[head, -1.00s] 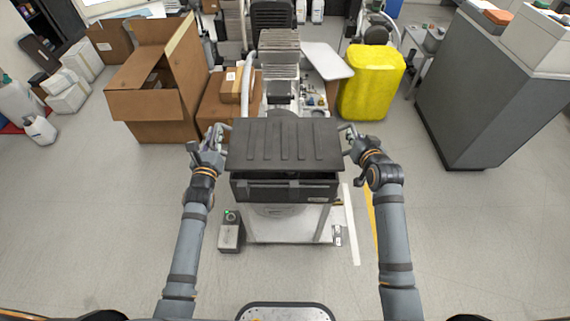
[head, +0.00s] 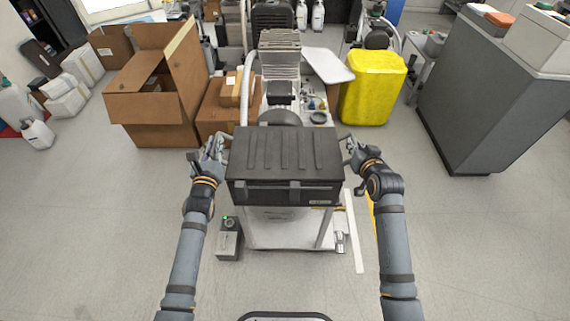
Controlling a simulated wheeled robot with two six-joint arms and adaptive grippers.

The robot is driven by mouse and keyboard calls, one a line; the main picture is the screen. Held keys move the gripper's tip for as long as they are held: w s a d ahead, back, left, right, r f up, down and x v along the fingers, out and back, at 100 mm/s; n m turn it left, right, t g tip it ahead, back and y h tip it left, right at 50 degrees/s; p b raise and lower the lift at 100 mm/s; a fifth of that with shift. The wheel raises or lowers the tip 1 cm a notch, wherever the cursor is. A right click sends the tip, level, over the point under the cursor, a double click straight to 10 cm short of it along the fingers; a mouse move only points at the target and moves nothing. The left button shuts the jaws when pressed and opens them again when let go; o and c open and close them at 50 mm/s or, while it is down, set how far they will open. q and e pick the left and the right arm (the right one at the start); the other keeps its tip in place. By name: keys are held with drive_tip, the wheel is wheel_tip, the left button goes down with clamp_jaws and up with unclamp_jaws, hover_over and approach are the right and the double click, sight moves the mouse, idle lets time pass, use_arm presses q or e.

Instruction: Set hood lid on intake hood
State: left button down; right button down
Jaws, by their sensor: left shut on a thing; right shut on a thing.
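The dark ribbed hood lid (head: 285,150) lies over the top of the black intake hood (head: 275,194), in the middle of the head view. No gap shows between lid and hood from this angle, though exact seating at the back edge is hidden. My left gripper (head: 222,146) is shut on the lid's handle at its left side. My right gripper (head: 347,147) is shut on the lid's handle at its right side. The hood stands on a light metal frame (head: 290,236).
Behind the hood stands the compressor (head: 281,62) with its hose and fittings. Cardboard boxes (head: 160,100) are at left, a yellow bin (head: 372,88) and a grey cabinet (head: 485,100) at right. A small grey box (head: 228,244) sits on the floor at front left.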

use_arm(q)
drive_tip(key=shift+f+b, duration=0.3)
drive_tip(key=shift+f, duration=0.25)
use_arm(e)
drive_tip(key=shift+a+f, duration=0.1)
drive_tip(key=shift+f, duration=0.45)
use_arm(q)
drive_tip(key=c, duration=1.3)
unclamp_jaws()
drive_tip(key=shift+r, duration=0.25)
drive_tip(key=shift+c, duration=0.2)
use_arm(e)
drive_tip(key=c, duration=1.3)
unclamp_jaws()
drive_tip(key=shift+r, duration=0.25)
drive_tip(key=shift+c, duration=0.2)
use_arm(q)
drive_tip(key=s, duration=0.7)
drive_tip(key=shift+s, duration=0.3)
use_arm(e)
drive_tip(key=v, duration=1.2)
use_arm(q)
drive_tip(key=shift+f, duration=0.1)
use_arm(e)
drive_tip(key=shift+s, duration=0.1)
